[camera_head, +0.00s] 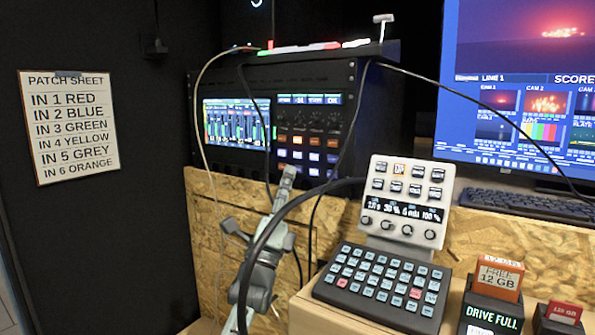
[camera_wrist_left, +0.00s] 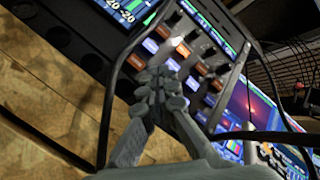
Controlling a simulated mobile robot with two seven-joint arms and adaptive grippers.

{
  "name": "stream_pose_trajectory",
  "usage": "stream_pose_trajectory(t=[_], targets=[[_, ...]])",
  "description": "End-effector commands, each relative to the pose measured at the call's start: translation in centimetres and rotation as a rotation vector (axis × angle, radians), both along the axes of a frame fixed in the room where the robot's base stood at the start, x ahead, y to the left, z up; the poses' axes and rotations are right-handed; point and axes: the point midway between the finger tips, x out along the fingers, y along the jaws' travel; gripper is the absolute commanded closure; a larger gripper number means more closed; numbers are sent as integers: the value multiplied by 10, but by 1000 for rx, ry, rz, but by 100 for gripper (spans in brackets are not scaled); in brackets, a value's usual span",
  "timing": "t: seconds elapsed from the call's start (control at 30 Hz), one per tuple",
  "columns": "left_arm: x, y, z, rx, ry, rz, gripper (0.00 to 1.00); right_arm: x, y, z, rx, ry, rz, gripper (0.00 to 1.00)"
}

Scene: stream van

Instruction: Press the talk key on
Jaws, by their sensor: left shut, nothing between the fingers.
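A black rack intercom panel (camera_head: 345,130) carries rows of small lit keys (camera_head: 314,157), some orange and some white-blue. The key labels are too small to read, so I cannot tell which is the talk key. My left gripper (camera_head: 287,172) is shut and empty, pointing up at the lower left of the key rows. In the left wrist view, the gripper (camera_wrist_left: 161,85) stands in front of the lit keys (camera_wrist_left: 183,50) and hides some of them. I cannot tell whether the fingertips touch a key. My right gripper is not in view.
Black cables hang across the rack and my left arm. A grey control panel (camera_head: 408,190) and black key pad (camera_head: 380,285) stand on the desk at right. Card holders (camera_head: 490,313) and a monitor (camera_head: 515,75) are farther right. A plywood wall (camera_head: 330,225) lies below the rack.

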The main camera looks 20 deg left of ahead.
Motion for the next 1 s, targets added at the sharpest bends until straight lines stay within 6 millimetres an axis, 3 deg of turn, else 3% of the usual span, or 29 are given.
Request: stream_pose_trajectory(t=[0.4,1.0], targets=[[3,0,-1,-1,2,-1,100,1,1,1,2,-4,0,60],[-8,1,-1,-1,1,-1,100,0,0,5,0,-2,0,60]])
